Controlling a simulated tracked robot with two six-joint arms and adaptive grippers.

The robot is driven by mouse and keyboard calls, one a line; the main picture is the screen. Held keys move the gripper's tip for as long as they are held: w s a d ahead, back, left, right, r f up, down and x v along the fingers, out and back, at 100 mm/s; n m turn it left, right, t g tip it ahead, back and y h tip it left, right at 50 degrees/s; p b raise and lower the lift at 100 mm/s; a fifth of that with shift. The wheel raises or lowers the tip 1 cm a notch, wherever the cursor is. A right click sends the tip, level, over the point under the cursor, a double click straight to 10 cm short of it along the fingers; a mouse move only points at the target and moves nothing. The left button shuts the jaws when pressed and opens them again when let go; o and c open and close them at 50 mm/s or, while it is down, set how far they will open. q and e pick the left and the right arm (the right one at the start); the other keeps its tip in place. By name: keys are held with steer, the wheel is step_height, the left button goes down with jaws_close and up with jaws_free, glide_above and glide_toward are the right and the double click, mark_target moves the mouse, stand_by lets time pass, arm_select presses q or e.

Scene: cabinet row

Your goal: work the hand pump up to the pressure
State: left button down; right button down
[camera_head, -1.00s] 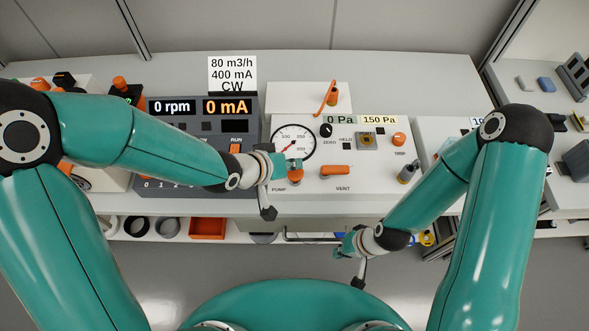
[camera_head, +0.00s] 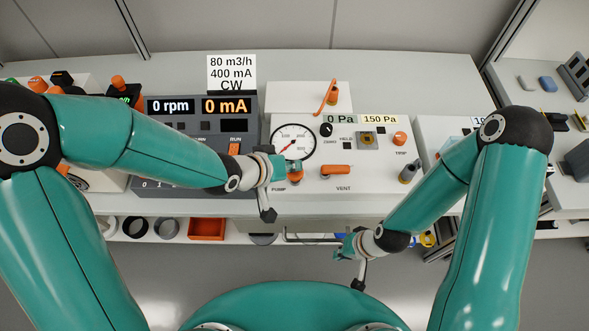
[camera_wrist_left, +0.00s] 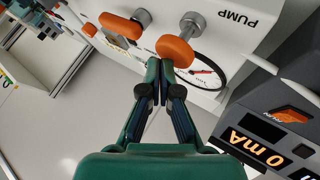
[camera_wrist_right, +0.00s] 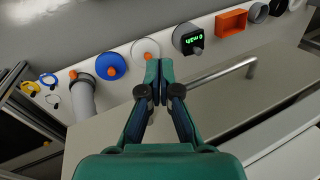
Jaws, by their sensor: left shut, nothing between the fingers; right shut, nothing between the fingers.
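The pump panel's white face carries a round dial (camera_head: 292,142), a "0 Pa" display (camera_head: 340,119) and a "150 Pa" label (camera_head: 379,119). The orange pump knob (camera_head: 295,178) is above the PUMP lettering; in the left wrist view the knob (camera_wrist_left: 174,51) sits on a grey stem. My left gripper (camera_head: 293,165) is shut and empty, its tips right at the knob (camera_wrist_left: 160,66); I cannot tell whether they touch. The orange vent handle (camera_head: 336,170) is to the right. My right gripper (camera_head: 340,246) is shut and empty, low in front of the bench edge.
A dark control box (camera_head: 200,135) showing "0 rpm" and "0 mA" stands left of the panel. An orange lever (camera_head: 327,97) and an orange trip knob (camera_head: 399,138) are on the pump unit. A bar handle (camera_wrist_right: 225,70) and a shelf with an orange bin (camera_wrist_right: 231,22) lie near my right gripper.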

mark_target(292, 173)
arm_select(q)
steer(key=shift+f+b, duration=0.85)
steer(key=shift+f, duration=0.15)
stand_by(0.5)
steer(key=shift+r, duration=0.1)
steer(key=shift+r+p, duration=1.35)
steer(key=shift+r, duration=0.15)
step_height(292, 173, up, 5)
steer(key=p, duration=0.4)
steer(key=shift+s+f, duration=0.1)
stand_by(0.5)
